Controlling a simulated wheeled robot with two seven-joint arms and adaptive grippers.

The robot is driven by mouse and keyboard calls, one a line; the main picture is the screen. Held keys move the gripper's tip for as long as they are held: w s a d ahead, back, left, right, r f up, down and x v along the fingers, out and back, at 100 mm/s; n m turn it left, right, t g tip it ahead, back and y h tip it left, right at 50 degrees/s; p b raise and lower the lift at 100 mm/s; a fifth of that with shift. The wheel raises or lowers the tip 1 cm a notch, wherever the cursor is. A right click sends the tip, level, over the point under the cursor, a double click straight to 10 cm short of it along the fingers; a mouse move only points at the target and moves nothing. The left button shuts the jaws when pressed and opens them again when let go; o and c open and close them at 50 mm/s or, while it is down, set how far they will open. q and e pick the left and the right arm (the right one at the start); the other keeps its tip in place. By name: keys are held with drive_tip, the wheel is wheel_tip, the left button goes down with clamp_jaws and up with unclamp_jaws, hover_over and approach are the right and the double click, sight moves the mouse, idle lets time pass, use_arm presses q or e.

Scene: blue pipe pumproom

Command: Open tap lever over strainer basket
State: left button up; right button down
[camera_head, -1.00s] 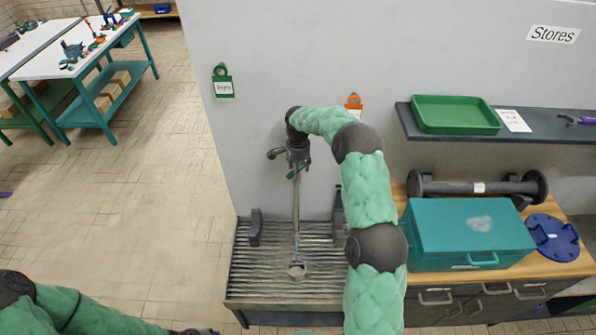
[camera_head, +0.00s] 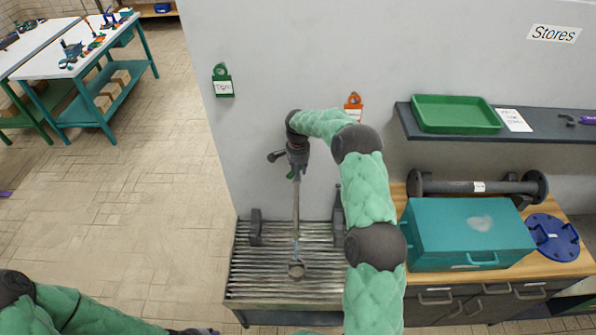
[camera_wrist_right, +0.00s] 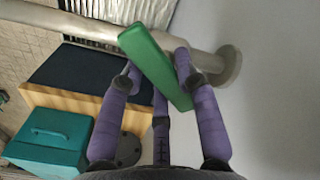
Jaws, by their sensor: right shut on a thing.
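The green tap lever (camera_wrist_right: 158,68) crosses between the purple fingers in the right wrist view. My right gripper (camera_wrist_right: 160,80) is shut on it. In the head view my right gripper (camera_head: 297,168) is at the tap by the wall, and only a small bit of green shows under it. The grey tap pipe (camera_head: 296,210) hangs down from there. The small round strainer basket (camera_head: 296,269) is below it on the ribbed drainer. A faint bluish streak shows just above the basket; I cannot tell if it is water. My left gripper (camera_head: 196,331) is mostly cut off at the bottom edge.
The ribbed drainer (camera_head: 262,285) has dark upright brackets at its back. A teal box (camera_head: 470,235), a dark flanged pipe (camera_head: 478,187) and a blue flange (camera_head: 553,238) sit on the right bench. A shelf with a green tray (camera_head: 455,114) is above. The floor at left is clear.

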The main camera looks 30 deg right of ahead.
drive_tip(key=n+b, duration=0.1)
drive_tip(key=n, duration=0.2)
drive_tip(key=shift+n, duration=0.4)
drive_tip(key=shift+w+d+n+b, duration=0.15)
drive_tip(key=shift+n+b, duration=0.2)
drive_tip(key=shift+n, duration=1.75)
drive_tip(key=c, duration=0.9)
unclamp_jaws()
wheel_tip(320, 180, up, 12)
drive_tip(key=shift+r, duration=0.1)
